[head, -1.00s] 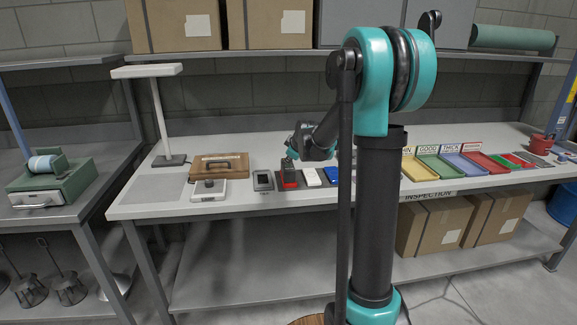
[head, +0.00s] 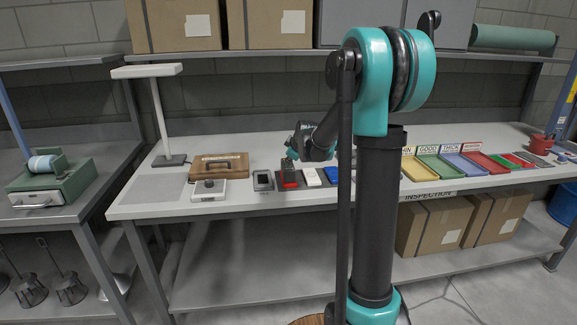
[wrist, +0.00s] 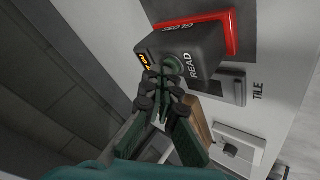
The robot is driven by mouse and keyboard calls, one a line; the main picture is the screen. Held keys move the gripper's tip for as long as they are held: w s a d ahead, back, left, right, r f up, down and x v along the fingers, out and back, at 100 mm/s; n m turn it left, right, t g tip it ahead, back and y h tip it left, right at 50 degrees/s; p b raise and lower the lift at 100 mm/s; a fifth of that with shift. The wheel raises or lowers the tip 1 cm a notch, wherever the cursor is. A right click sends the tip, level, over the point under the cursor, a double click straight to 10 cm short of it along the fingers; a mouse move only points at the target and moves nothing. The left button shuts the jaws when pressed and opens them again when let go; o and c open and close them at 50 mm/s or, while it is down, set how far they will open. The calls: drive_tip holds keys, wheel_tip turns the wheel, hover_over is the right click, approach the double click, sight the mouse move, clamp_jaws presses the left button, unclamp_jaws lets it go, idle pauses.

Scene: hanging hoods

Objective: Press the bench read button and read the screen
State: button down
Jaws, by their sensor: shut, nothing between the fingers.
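In the head view the reader (head: 289,171) stands on the white bench. Its round read button (wrist: 173,66) has a greenish rim and is partly hidden by my fingertips. The small screen (wrist: 144,60) shows amber characters at a steep angle, too small to read. My gripper (wrist: 166,84) is shut and empty, with its tips at the button; I cannot tell whether they touch it. In the head view my gripper (head: 291,154) is just above the reader.
A grey device (head: 263,180) by the TILE label and a white box with a dark knob (head: 208,190) stand to the left, before a wooden case (head: 219,165). White (head: 312,177) and blue (head: 332,174) blocks lie to the right. Coloured trays (head: 437,163) are farther right.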

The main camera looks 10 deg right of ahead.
sight(289, 165)
drive_tip(key=shift+r, duration=0.6)
drive_tip(key=shift+r, duration=2.5)
